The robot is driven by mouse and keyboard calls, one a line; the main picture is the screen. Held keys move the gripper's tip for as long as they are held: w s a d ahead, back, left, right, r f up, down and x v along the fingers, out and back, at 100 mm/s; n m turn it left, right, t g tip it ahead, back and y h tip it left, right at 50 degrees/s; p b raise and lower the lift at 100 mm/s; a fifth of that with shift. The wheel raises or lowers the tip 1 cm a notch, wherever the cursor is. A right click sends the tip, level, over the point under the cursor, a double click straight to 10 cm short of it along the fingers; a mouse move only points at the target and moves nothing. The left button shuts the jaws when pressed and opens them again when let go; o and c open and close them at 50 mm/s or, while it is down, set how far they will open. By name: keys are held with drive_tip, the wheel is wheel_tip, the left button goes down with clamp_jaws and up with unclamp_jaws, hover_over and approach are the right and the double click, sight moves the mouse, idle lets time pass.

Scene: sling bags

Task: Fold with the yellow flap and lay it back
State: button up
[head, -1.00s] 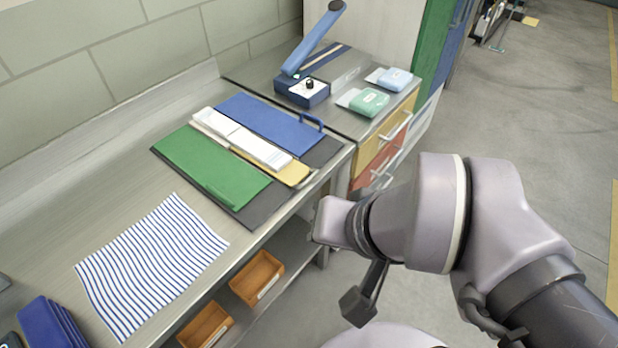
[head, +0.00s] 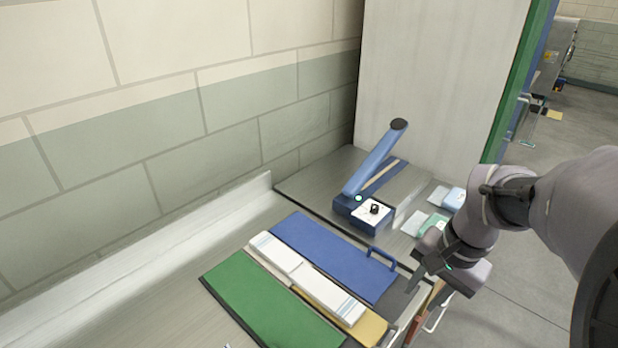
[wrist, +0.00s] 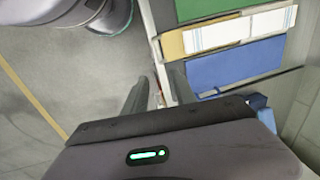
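The folding board lies on the steel bench with a green flap (head: 268,300), a blue flap (head: 335,255) and a yellow flap between them. The yellow flap (head: 371,329) shows mainly at its near end and also in the wrist view (wrist: 173,43). A folded white cloth with thin blue stripes (head: 305,277) lies along it, also seen in the wrist view (wrist: 240,29). My gripper (head: 424,286) is near the bench's front edge, right of the board. Its two fingers (wrist: 160,76) are apart and empty, close to but not visibly touching the yellow flap's near end.
A blue device with a raised lever (head: 375,165) stands on the counter behind the board. A green pack (head: 433,224) and a light blue pack (head: 455,198) sit to its right. A blue handle (head: 381,258) sticks up at the blue flap's edge. A wall bounds the bench behind.

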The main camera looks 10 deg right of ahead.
drive_tip(key=b, duration=0.2)
approach(395, 337)
drive_tip(key=f+b, duration=0.3)
drive_tip(key=f, duration=0.2)
drive_tip(key=w+a+f+b, duration=0.1)
drive_tip(key=f+b, duration=0.1)
drive_tip(key=shift+f+b, duration=0.3)
drive_tip(key=shift+f, duration=0.05)
clamp_jaws()
idle(0.6)
